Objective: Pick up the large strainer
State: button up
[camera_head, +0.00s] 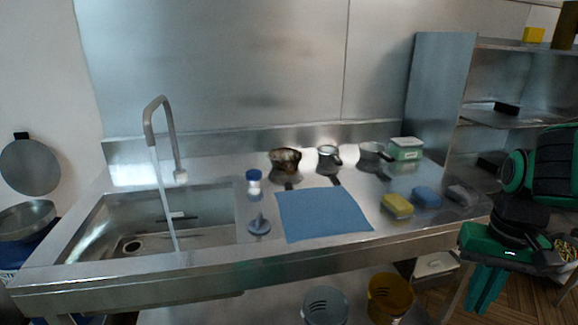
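Three small metal vessels with handles toward the front stand in a row at the back of the steel counter. The left one is a wide, brownish bowl-like vessel (286,157). The middle one is a narrower silvery vessel (327,156). The right one is a shallow silvery vessel (372,152). Mesh is too small to make out, so I cannot tell which is the large strainer.
A sink (150,225) with running tap is at left. A blue mat (323,214) lies in front of the vessels. Yellow (397,206), blue (426,197) and grey sponges (461,194), and a green-and-white box (405,148), are at right. Shelves (520,115) stand behind my arm.

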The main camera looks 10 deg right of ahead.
aim_at(287, 164)
jog(key=u, duration=0.05)
jog(key=i, duration=1.1)
jog(key=u, duration=0.05)
